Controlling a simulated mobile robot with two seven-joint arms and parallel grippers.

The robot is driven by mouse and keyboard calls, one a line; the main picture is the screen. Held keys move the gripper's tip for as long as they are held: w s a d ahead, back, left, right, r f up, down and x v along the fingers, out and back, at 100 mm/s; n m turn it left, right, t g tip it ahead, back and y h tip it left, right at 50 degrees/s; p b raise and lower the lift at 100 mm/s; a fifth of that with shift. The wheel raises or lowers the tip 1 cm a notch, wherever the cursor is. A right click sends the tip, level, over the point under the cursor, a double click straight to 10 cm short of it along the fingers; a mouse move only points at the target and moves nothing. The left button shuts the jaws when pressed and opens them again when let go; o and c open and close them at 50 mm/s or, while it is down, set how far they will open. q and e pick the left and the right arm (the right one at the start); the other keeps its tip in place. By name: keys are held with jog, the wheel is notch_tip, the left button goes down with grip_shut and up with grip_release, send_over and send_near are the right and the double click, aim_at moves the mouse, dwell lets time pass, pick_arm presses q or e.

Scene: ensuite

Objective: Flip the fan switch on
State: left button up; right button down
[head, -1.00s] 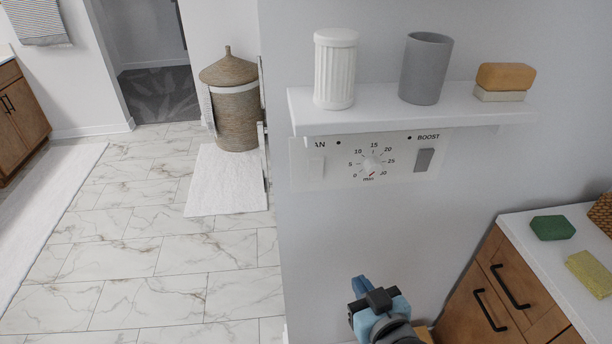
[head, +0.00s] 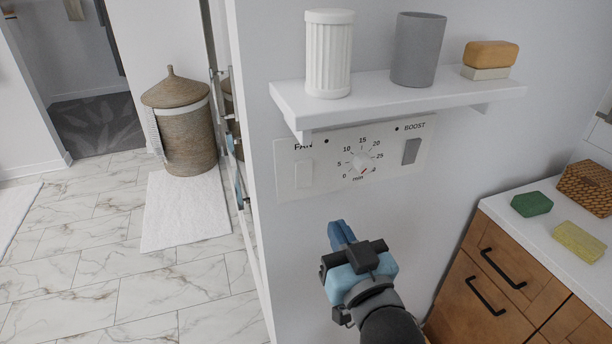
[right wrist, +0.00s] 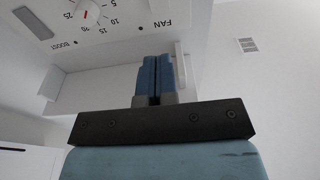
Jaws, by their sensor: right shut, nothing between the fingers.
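The white control panel (head: 327,160) is on the wall under a shelf. Its fan switch (head: 304,174) is a pale rocker at the left, below the word FAN. A round timer dial (head: 362,163) is in the middle and a grey boost switch (head: 411,151) at the right. My right gripper (head: 341,232) is shut and empty, below the panel and a little right of the fan switch, apart from it. In the right wrist view the shut blue fingers (right wrist: 153,76) point toward the wall, with the panel (right wrist: 115,42) upside down at upper left. My left gripper is out of view.
The white shelf (head: 400,97) juts out above the panel, holding a ribbed white cup (head: 329,55), a grey tumbler (head: 418,50) and a stacked orange and cream block (head: 490,56). A wooden cabinet (head: 500,270) stands at right. The wall's edge is left of the panel.

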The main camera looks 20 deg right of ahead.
aim_at(305, 167)
jog(key=w, duration=0.4)
jog(key=w+r+p, duration=0.1)
jog(key=w, duration=0.4)
jog(key=w+p, duration=0.1)
jog(key=w, duration=0.4)
jog(key=shift+a+r, duration=0.25)
jog(key=shift+r, duration=0.15)
jog(key=shift+w+r+p, duration=0.15)
jog(key=shift+r+p, duration=0.2)
jog(key=shift+p, duration=0.8)
jog(key=shift+f+g, duration=0.3)
